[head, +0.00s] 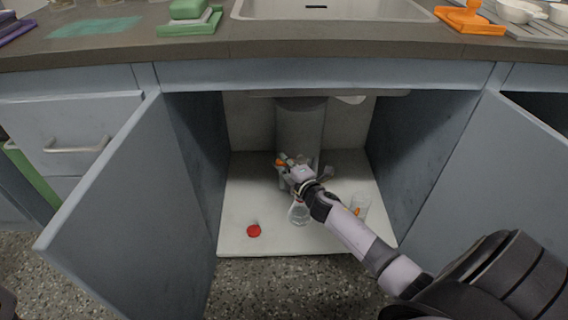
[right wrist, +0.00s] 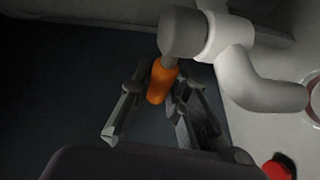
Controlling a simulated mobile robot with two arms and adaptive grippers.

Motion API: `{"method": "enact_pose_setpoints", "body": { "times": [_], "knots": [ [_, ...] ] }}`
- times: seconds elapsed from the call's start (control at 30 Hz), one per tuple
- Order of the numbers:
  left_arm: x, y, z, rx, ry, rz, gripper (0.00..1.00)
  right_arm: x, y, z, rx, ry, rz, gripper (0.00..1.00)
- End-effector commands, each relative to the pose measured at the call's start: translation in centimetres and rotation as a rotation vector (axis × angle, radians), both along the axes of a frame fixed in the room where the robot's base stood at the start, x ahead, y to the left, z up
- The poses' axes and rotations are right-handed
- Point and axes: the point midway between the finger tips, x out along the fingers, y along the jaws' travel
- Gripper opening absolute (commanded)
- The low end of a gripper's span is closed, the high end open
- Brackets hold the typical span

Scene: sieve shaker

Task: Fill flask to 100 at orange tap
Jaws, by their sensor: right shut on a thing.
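The orange tap (head: 281,162) is inside the open cabinet under the sink, on the pipework. In the right wrist view the orange tap piece (right wrist: 160,84) lies between my fingers, below a grey pipe end (right wrist: 181,33). My right gripper (head: 290,172) reaches into the cabinet and is shut on the orange tap; it also shows in the right wrist view (right wrist: 157,88). A clear flask (head: 299,213) stands on the cabinet floor below my right wrist, partly hidden by the arm. Its fill level cannot be read. My left gripper is not in view.
A red cap (head: 253,231) lies on the cabinet floor (head: 300,243). A clear vessel with some orange (head: 360,205) is right of my arm. A grey cylinder (head: 301,125) stands behind the gripper. Open doors flank the cabinet (head: 130,200).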

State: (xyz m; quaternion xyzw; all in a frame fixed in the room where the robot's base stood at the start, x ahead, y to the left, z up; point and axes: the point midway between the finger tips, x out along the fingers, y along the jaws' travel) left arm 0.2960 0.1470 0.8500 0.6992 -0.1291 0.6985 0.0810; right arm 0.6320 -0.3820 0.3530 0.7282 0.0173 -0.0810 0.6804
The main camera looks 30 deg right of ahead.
Motion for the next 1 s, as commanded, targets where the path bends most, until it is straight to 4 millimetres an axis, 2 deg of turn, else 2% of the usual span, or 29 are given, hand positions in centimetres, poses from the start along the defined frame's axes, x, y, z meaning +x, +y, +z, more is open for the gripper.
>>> {"method": "enact_pose_setpoints", "body": {
  "times": [0.17, 0.47, 0.5, 0.8, 1.0],
  "knots": [
    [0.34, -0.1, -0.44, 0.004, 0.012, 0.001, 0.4, 0.38, -0.18, 0.0, 0.006, -0.001, -0.077, 0.0],
    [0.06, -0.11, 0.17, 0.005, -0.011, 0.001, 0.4, 0.38, -0.3, 0.01, 0.003, 0.001, -0.084, 0.0],
    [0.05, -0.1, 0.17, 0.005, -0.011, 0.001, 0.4, 0.38, -0.3, 0.01, 0.003, 0.001, -0.084, 0.17],
    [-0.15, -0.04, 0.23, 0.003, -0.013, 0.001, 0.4, 0.38, -0.28, 0.01, 0.001, 0.001, -0.083, 0.37],
    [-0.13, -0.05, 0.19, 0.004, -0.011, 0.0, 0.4, 0.37, -0.27, 0.01, 0.001, 0.001, -0.082, 0.37]
  ]
}}
